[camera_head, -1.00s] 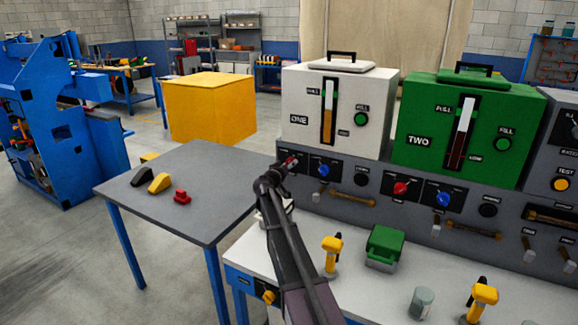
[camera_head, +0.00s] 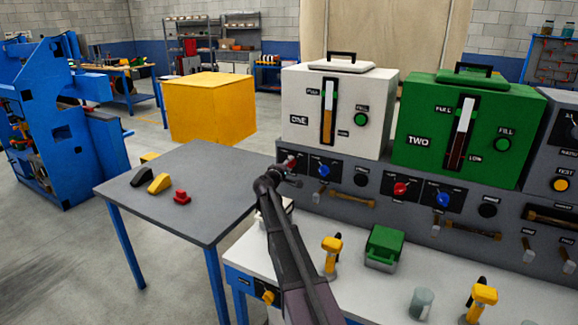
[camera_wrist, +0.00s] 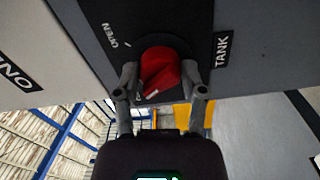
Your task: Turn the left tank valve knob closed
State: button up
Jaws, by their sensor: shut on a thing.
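The left tank valve knob (camera_head: 291,160) is red and sits at the far left of the grey panel, under the white tank marked ONE (camera_head: 302,95). In the wrist view the red knob (camera_wrist: 160,70) is between the two fingers of my gripper (camera_wrist: 160,84), which is shut on it. A white pointer line shows on the knob's lower part, turned away from the OPEN label (camera_wrist: 112,35). A TANK label (camera_wrist: 222,50) is to the right. In the head view my gripper (camera_head: 289,174) is at the panel, partly hidden by my wrist.
A blue knob (camera_head: 324,170) is just right of the red one. Small levers (camera_head: 317,197) stick out below. The green tank (camera_head: 455,125) stands right. Yellow tools (camera_head: 331,250) and a green box (camera_head: 384,245) stand on the white bench. A grey table (camera_head: 190,190) is left.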

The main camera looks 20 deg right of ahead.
jog(key=shift+d+n, duration=0.1)
jog(key=shift+n, duration=0.7)
jog(key=o, duration=1.2)
jog(key=shift+c, duration=0.2)
jog(key=v, duration=1.2)
jog(key=shift+s, duration=0.15)
